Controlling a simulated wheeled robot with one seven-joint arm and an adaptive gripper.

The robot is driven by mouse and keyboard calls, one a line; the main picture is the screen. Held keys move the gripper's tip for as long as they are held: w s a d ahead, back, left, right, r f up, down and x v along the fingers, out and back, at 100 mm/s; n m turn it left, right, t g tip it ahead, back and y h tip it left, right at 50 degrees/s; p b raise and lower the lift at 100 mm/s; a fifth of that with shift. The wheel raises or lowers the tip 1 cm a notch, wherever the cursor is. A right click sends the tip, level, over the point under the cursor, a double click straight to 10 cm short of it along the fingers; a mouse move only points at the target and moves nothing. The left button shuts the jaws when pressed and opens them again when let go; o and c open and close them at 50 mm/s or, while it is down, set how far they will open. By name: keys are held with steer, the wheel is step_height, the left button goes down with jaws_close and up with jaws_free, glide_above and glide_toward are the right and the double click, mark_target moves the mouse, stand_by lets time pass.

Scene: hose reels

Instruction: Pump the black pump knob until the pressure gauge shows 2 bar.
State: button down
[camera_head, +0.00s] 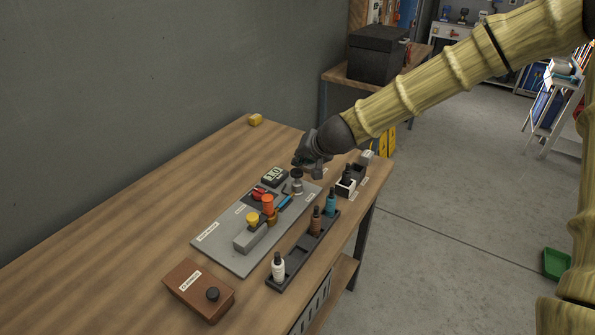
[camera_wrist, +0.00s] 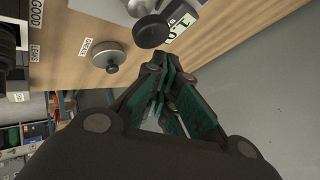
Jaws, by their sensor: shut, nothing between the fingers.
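The black pump knob (camera_head: 297,173) sits on top of a silver cylinder at the far end of the grey board. In the wrist view the round black knob (camera_wrist: 152,31) lies just beyond my fingertips. The gauge (camera_head: 273,177) is a dark box with a light display beside the pump; its digits look like 1.0, but are small. Part of the gauge also shows in the wrist view (camera_wrist: 183,20). My gripper (camera_head: 303,163) is shut and empty, close above the knob. I cannot tell whether it touches the knob.
The grey board (camera_head: 215,245) also carries a red-orange knob (camera_head: 268,203) and a yellow knob (camera_head: 252,218). A dark tray (camera_head: 290,275) with several small bottles lies to the right. A brown box (camera_head: 197,285) with a black knob stands in front. The table's left side is clear.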

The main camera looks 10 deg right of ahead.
mark_target(300, 170)
steer(key=shift+f, duration=0.15)
stand_by(0.6)
steer(key=shift+f, duration=0.3)
steer(key=shift+s+f+b, duration=0.1)
steer(key=shift+f+b, duration=0.9)
steer(key=shift+f, duration=0.3)
stand_by(1.9)
stand_by(0.3)
steer(key=shift+r+p, duration=1.6)
steer(key=shift+r, duration=0.15)
steer(key=shift+r+p, duration=2.1)
steer(key=shift+r, duration=0.35)
